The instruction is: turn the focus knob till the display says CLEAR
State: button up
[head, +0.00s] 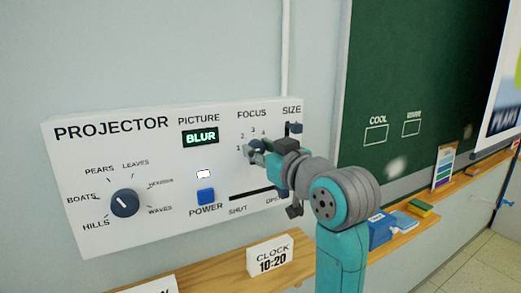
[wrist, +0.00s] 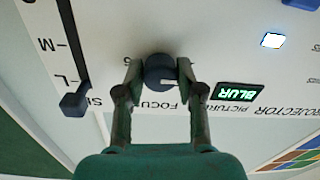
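The white projector panel (head: 75,145) is on the wall, and its display (head: 200,137) reads BLUR in green. In the wrist view the display (wrist: 237,93) is upside down and also reads BLUR. The dark round focus knob (wrist: 160,70) sits between the two fingertips of my gripper (wrist: 159,78), which look closed on its sides. In the head view my gripper (head: 254,151) is at the panel under the FOCUS label and hides most of the knob and part of its number scale.
Left of my gripper are a picture dial (head: 125,203) and a blue power button (head: 206,196). The size slider (head: 295,128) is close on the right; its handle also shows in the wrist view (wrist: 75,103). A clock card (head: 270,258) stands on the wooden ledge below.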

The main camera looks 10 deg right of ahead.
grip_shut()
jog(key=shift+m, duration=0.4)
jog(key=m, duration=0.3)
jog(key=shift+m, duration=2.5)
jog(key=o, duration=0.7)
grip_release()
jog(key=shift+s, duration=0.1)
